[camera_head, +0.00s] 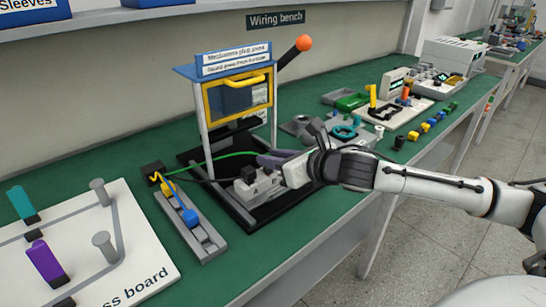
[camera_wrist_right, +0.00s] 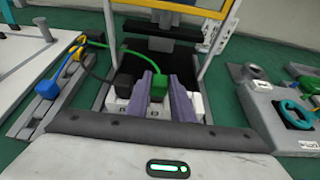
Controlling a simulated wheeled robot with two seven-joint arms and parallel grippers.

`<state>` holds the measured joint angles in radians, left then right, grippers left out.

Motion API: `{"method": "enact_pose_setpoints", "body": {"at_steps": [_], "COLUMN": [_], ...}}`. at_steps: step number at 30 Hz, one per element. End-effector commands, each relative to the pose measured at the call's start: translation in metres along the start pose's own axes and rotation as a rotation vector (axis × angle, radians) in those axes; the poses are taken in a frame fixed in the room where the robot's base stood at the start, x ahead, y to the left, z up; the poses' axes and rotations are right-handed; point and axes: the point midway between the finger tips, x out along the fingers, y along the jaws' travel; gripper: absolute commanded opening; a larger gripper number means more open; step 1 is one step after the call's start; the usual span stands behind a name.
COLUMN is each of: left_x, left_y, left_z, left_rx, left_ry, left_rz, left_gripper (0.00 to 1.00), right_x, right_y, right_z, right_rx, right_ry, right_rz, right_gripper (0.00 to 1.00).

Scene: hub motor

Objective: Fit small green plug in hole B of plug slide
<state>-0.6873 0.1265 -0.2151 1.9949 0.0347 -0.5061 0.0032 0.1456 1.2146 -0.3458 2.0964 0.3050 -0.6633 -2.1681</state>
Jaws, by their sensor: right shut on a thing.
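The small green plug (camera_wrist_right: 158,86) sits between the two grey-purple fingers of my right gripper (camera_wrist_right: 160,92) in the right wrist view, with its green cable running off to the left. The light grey plug slide (camera_wrist_right: 196,106) is directly below and around the fingertips. A black plug (camera_wrist_right: 123,84) stands on the slide just left of the fingers. In the head view my right gripper (camera_head: 279,160) is over the plug slide (camera_head: 262,188), whose visible face is marked A. The plug's lower end and hole B are hidden, so I cannot tell whether they touch. My left gripper is out of view.
A black tray (camera_head: 257,220) holds the slide under a frame with a yellow-edged guard (camera_head: 238,92) and an orange-knobbed lever (camera_head: 304,43). A grey rail with blue and yellow plugs (camera_head: 205,240) lies left. The white board (camera_head: 150,262) is further left. Green bench (camera_head: 300,228) is clear in front.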

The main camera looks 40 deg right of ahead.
Motion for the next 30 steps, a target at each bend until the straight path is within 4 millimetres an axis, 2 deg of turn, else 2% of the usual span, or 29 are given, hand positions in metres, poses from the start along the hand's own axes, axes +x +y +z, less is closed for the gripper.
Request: {"method": "enact_pose_setpoints", "body": {"at_steps": [15,16,19,30], "left_x": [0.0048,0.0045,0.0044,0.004], "left_y": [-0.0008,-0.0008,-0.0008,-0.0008], "left_z": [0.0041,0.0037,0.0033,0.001], "left_rx": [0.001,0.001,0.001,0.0], "left_ry": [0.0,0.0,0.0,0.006], "left_rz": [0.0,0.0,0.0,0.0], "left_gripper": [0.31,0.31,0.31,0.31], "right_x": [0.0043,0.0041,0.004,0.0022], "right_y": [0.0001,0.0001,0.0001,-0.0006], "right_z": [-0.0105,-0.0099,-0.0098,-0.0102], "right_rx": [-0.001,-0.001,-0.001,-0.002], "right_ry": [0.0,0.0,0.0,0.001], "right_rz": [0.0,0.0,0.0,-0.001], "right_gripper": [0.0,0.24,0.41,0.43]}}
